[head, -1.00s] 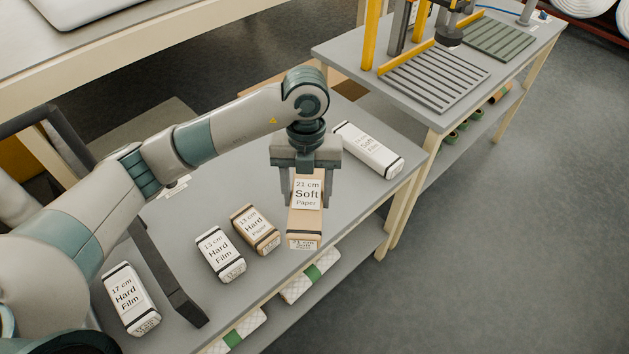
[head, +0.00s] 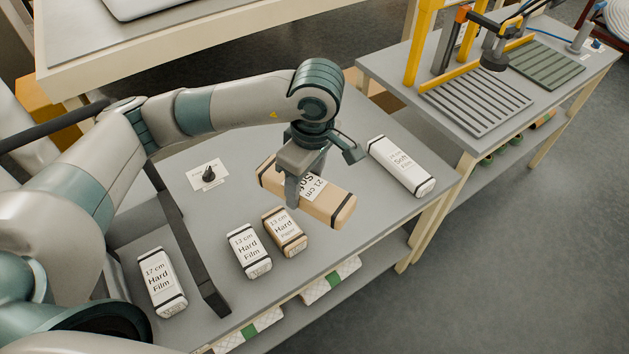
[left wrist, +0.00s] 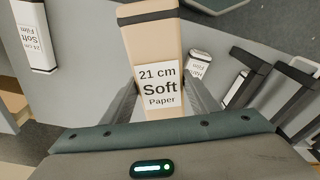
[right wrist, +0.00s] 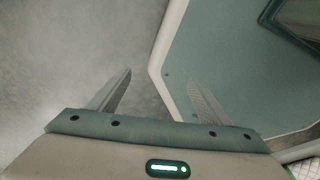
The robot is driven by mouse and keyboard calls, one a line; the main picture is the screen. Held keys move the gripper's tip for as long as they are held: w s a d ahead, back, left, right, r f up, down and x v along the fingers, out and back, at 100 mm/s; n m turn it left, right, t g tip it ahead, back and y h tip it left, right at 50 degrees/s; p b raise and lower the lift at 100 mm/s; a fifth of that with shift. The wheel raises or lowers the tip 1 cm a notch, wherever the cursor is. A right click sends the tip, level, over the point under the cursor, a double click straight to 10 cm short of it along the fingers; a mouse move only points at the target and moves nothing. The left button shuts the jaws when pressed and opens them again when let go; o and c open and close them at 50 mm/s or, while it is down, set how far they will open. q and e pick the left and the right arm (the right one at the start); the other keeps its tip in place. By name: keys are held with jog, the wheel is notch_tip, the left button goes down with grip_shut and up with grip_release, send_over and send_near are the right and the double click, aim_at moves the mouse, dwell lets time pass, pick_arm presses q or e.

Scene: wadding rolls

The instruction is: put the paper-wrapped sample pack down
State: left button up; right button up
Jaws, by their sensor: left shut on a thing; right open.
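The paper-wrapped sample pack (head: 334,207) is a long tan block with dark bands and a white label. The label reads "21 cm Soft Paper" in the left wrist view (left wrist: 155,40). My left gripper (head: 296,192) is shut on the pack across its middle, and the pack appears held above the grey table (head: 345,255). Its fingers also show either side of the pack in the left wrist view (left wrist: 160,100). My right gripper (right wrist: 160,95) shows only in the right wrist view, open and empty, with floor and a pale-edged green surface beyond.
A white 21 cm soft film pack (head: 401,167) lies at the table's right. A small tan hard paper pack (head: 284,232), a 13 cm hard film pack (head: 249,251) and a 17 cm hard film pack (head: 161,283) stand along the front. A dark bar (head: 190,250) divides the table.

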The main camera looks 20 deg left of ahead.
aim_at(280, 186)
pick_arm(q)
jog(key=m, duration=0.1)
jog(key=a+r+m, duration=0.1)
jog(key=m, duration=0.2)
jog(key=shift+s+a+r+m+p, duration=0.25)
jog(key=shift+s+r+m+p, duration=0.1)
jog(key=shift+m, duration=0.05)
jog(key=m, duration=0.1)
jog(key=r+m, duration=0.1)
jog(key=shift+s+a+m+t+h, duration=0.2)
jog(key=shift+a+m+t+h, duration=0.1)
jog(key=shift+a+t, duration=0.1)
jog(key=m, duration=0.2)
jog(key=a+r+m+p, duration=0.1)
jog(key=shift+s+m, duration=0.35)
jog(key=shift+m, duration=0.05)
jog(key=m, duration=0.2)
jog(key=a+r+m, duration=0.1)
jog(key=shift+s+m+h, duration=0.3)
jog(key=shift+s+h, duration=0.05)
jog(key=shift+h, duration=0.05)
pick_arm(e)
jog(key=shift+s+d+r, duration=0.15)
jog(key=shift+s+r, duration=0.2)
jog(key=shift+r, duration=0.25)
jog(key=shift+s+d+r, duration=0.1)
jog(key=shift+s+r, duration=0.25)
jog(key=shift+r, duration=0.2)
jog(key=shift+c, duration=0.3)
